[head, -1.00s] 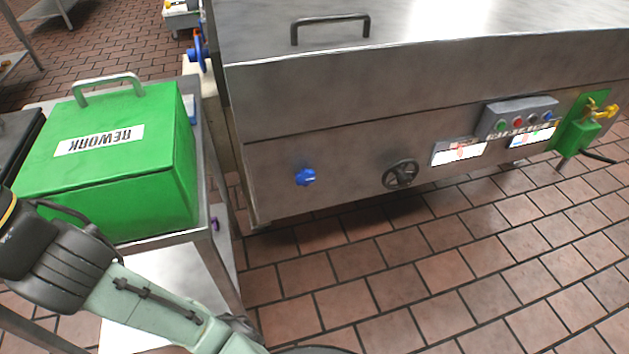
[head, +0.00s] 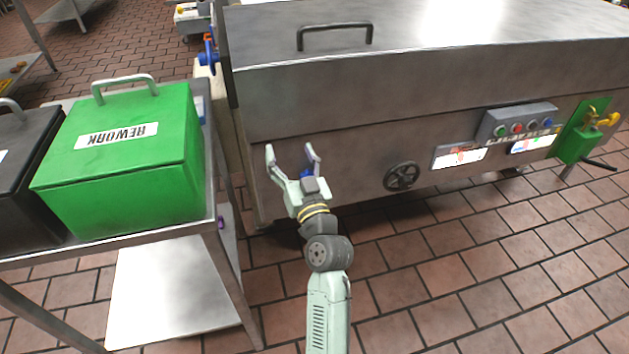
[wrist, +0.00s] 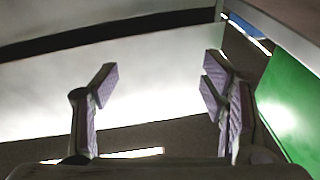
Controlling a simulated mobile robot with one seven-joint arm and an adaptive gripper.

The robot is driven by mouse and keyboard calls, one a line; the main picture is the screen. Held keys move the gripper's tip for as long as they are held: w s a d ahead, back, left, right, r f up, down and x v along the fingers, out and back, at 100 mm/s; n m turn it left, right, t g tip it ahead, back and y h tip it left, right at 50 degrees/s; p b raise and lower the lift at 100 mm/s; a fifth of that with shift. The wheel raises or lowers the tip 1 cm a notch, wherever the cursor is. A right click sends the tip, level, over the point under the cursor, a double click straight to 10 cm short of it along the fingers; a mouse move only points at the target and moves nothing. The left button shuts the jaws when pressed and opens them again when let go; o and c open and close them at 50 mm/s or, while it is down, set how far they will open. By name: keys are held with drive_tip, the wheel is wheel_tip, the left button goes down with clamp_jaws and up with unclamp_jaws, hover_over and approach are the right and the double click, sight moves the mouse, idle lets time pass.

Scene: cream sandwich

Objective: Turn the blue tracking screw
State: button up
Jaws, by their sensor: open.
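A blue knob (head: 306,174) sits on the front panel of the steel machine; my gripper hides most of it in the head view. A second blue part, a wheel-like handle (head: 208,54), sticks out at the machine's left end. I cannot tell from its look which one is the tracking screw. My gripper (head: 290,151) is open and empty, pointing at the panel in front of the blue knob. In the wrist view its fingers (wrist: 160,85) stand wide apart with nothing between them, and neither blue part shows clearly.
A black handwheel (head: 402,176) is right of the knob, with a button box (head: 518,122) and a green bracket (head: 577,140) further right. A green REWORK box (head: 125,165) stands on a steel cart at left. The tiled floor in front is clear.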

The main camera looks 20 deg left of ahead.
drive_tip(key=s+d+f+m+g+h, duration=0.1)
drive_tip(key=d+f+h, duration=0.1)
drive_tip(key=d+f, duration=0.35)
drive_tip(key=d+f+m+h, duration=0.1)
drive_tip(key=d+f+m, duration=0.1)
drive_tip(key=f, duration=0.7)
drive_tip(key=p+x, duration=0.3)
drive_tip(key=x, duration=0.7)
drive_tip(key=shift+w+f+p, duration=0.2)
drive_tip(key=shift+p, duration=0.2)
drive_tip(key=shift+c, duration=0.2)
drive_tip(key=c, duration=1.1)
